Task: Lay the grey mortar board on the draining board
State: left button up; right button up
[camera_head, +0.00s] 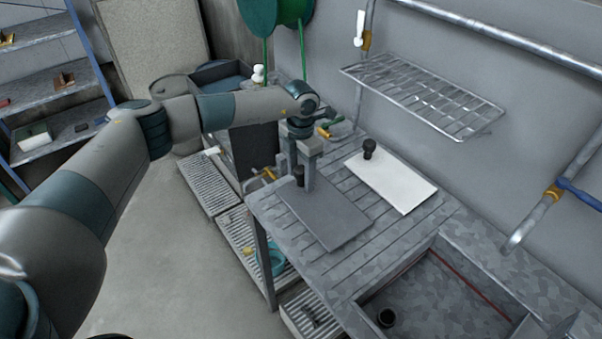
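The grey mortar board (325,217) is a flat dark grey rectangle with a black knob handle near its far left end. It is over the left part of the ribbed draining board (375,235), flat or nearly so. I cannot tell whether it touches the ribs or hovers just above them. My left gripper (303,178) points down at that end, with its fingers on either side of the black knob, and looks shut on it. The fingers partly hide the knob. My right gripper is not in view.
A white board (395,182) with a black knob lies on the draining board near the wall. A sink basin (440,300) is at the lower right. A wire rack (425,95) juts from the wall above. Small tools (325,130) lie at the back end.

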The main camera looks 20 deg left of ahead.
pick_arm(q)
jog(key=shift+r, duration=0.15)
notch_tip(320, 180, up, 11)
jog(key=b, duration=0.3)
jog(key=shift+b, duration=0.3)
jog(key=shift+r, duration=0.4)
